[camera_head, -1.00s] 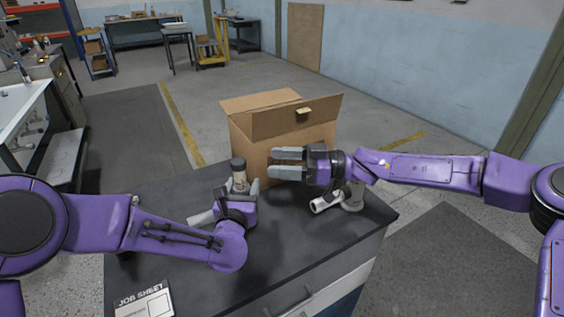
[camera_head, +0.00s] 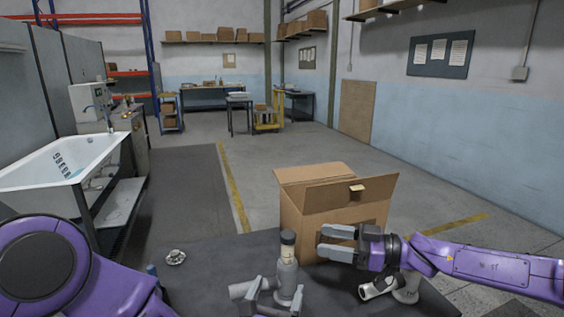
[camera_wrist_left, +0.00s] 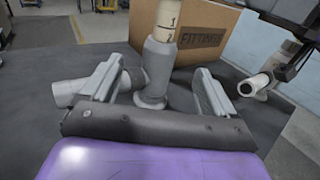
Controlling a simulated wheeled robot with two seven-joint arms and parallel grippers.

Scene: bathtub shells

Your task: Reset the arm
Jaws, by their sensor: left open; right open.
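My left gripper (camera_head: 266,290) is low in the head view, partly cut off by the bottom edge. In the left wrist view its fingers (camera_wrist_left: 155,92) are open, with a grey fitting (camera_wrist_left: 158,62) upright beyond and between them. That fitting (camera_head: 287,268) has a pale marked top and a pipe stub to the left. My right gripper (camera_head: 340,244) points left in front of the cardboard box (camera_head: 320,218), with its fingers apart and nothing seen between them.
The dark worktop (camera_head: 215,285) carries the box, fittings and a small metal part (camera_head: 176,257). A white bathtub (camera_head: 60,165) stands at the left on a frame. Open floor lies behind the worktop, with shelves and benches far back.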

